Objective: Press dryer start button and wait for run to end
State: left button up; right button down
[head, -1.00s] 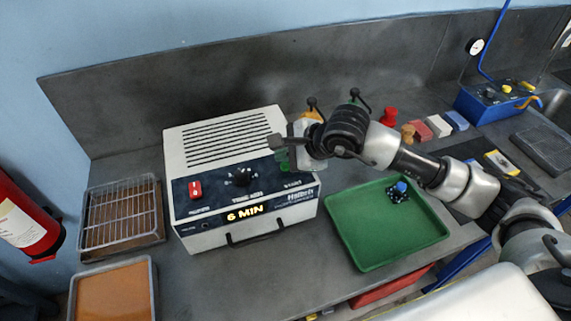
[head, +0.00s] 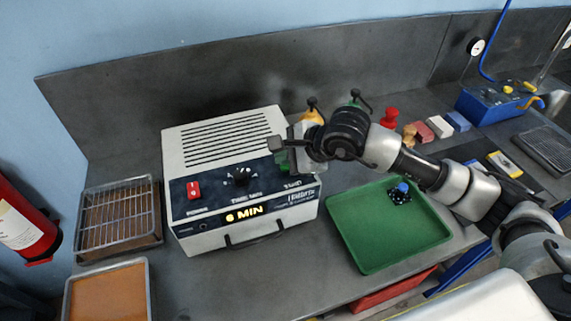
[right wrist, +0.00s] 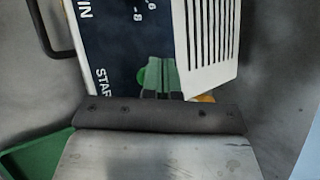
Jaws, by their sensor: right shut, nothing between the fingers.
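The dryer (head: 240,185) is a white box with a slatted top and a dark blue control panel. Its display (head: 244,214) reads 6 MIN. A red power switch (head: 193,190) and a black time knob (head: 240,177) sit on the panel. The green start button (right wrist: 141,77) shows beside my right fingertips in the right wrist view, partly hidden by them. My right gripper (head: 284,160) is shut and empty over the panel's right end, at the START label; I cannot tell whether it touches the button. My left gripper is out of view.
A green tray (head: 370,255) holding a small dark item with a blue top lies right of the dryer. A wire rack (head: 118,215) and an orange-filled tray (head: 108,295) are at the left. Coloured blocks (head: 440,127) and a blue pump unit (head: 490,105) stand behind my right arm.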

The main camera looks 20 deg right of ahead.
aim_at(285, 167)
jog(key=shift+f+b, duration=0.35)
jog(key=shift+b, duration=0.1)
dwell(0.3)
jog(key=shift+r, duration=0.9)
jog(key=shift+r+p, duration=1.25)
jog(key=shift+r, duration=1.25)
